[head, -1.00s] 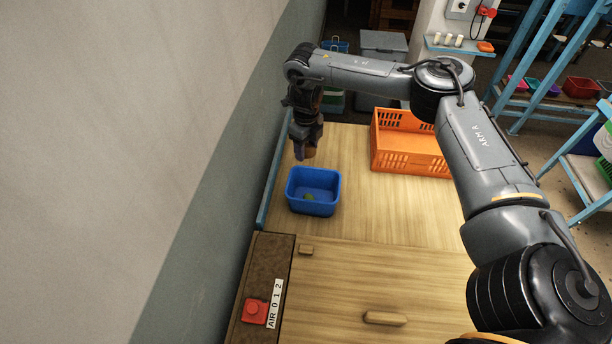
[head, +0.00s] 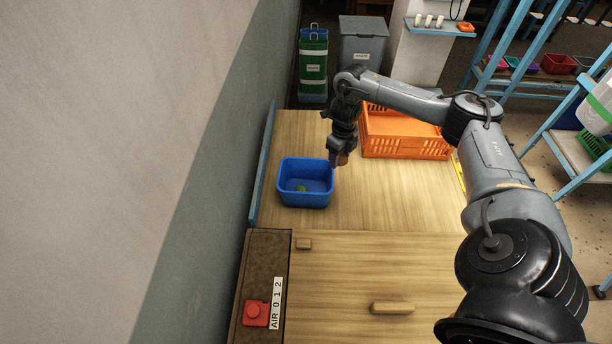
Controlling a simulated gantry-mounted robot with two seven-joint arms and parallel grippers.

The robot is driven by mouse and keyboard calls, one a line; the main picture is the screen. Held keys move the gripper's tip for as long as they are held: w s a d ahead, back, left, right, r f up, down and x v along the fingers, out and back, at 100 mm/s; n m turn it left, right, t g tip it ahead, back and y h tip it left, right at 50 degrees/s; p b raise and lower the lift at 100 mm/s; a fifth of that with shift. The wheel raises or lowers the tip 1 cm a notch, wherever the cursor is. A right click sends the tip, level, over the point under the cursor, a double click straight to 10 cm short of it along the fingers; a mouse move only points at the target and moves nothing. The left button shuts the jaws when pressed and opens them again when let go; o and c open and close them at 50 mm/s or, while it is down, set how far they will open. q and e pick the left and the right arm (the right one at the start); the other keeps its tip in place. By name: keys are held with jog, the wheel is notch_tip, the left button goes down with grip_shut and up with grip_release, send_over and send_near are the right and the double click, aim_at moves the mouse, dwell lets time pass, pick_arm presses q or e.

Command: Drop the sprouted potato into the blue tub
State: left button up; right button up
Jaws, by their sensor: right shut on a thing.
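The blue tub (head: 305,199) stands on the wooden bench top, left of its middle. A small yellow-green thing (head: 301,188) lies on its floor; I cannot tell what it is. My right gripper (head: 341,156) points down by the tub's far right corner. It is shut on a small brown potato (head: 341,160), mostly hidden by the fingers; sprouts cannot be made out. The potato looks to be just outside the rim, above the bench. My left gripper is not in view.
An orange crate (head: 408,146) stands right of the gripper, behind my right arm. A wall and a blue edge strip (head: 261,170) bound the left side. A red button (head: 255,313) sits at the front left. The bench right of the tub is clear.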

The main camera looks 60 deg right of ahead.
jog(key=shift+s+f, duration=0.25)
jog(key=shift+f, duration=0.1)
jog(key=shift+w+a+f, duration=0.25)
jog(key=shift+a+f, duration=0.05)
jog(key=shift+f, duration=0.05)
jog(key=w+a+f, duration=0.6)
jog(key=w+f, duration=0.2)
jog(key=f, duration=0.2)
jog(key=shift+w+a+f+b, duration=0.2)
jog(key=shift+w+f+b, duration=0.1)
jog(key=shift+b, duration=0.1)
